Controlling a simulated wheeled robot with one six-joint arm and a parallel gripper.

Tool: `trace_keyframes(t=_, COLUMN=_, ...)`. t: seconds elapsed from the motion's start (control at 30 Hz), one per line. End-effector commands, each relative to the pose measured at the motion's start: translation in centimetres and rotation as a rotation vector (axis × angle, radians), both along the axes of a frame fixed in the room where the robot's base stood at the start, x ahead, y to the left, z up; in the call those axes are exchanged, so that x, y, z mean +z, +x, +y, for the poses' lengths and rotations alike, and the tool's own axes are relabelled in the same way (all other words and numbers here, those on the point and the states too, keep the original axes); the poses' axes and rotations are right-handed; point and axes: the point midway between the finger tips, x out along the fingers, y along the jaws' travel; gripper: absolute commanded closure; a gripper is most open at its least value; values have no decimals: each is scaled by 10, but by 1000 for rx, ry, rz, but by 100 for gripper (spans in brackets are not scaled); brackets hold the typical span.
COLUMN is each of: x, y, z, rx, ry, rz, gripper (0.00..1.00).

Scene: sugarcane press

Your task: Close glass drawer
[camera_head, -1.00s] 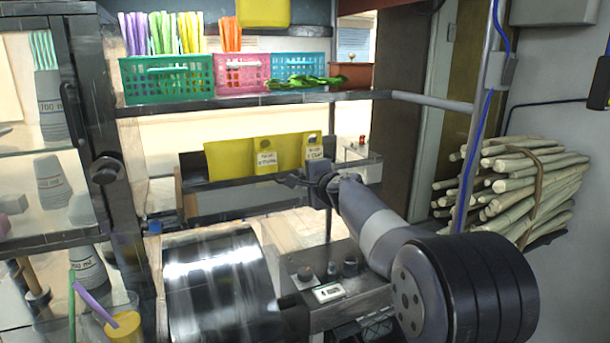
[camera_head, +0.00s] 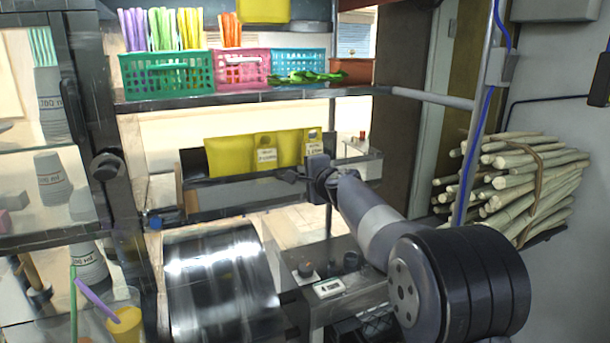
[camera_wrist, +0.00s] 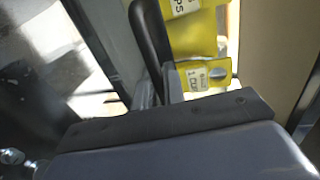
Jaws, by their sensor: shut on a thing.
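The glass drawer (camera_head: 225,201) appears to be the long, low see-through box with a dark rim in the middle of the head view. Yellow sheets with white labels (camera_head: 265,158) stand behind its rim. My gripper (camera_head: 287,175) reaches in from the right, at the rim in front of the labels.
A shiny metal drum (camera_head: 222,285) and a control box (camera_head: 330,288) stand below the drawer. A shelf (camera_head: 240,99) with coloured baskets runs above. A glass cabinet with cups (camera_head: 58,180) is at left. A sugarcane bundle (camera_head: 515,190) is at right.

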Motion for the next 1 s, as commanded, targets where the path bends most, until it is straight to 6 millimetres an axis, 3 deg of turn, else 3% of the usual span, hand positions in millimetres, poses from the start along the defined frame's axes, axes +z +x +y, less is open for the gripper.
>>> trace_keyframes(t=0.27, x=0, y=3, z=1, rx=0, ry=0, rz=1, gripper=100)
trace_keyframes(t=0.7, x=1, y=35, z=14, rx=0, ry=1, rz=0, gripper=100)
trace_keyframes(t=1.0, x=2, y=37, z=15, rx=-1, ry=1, rz=-3, gripper=100)
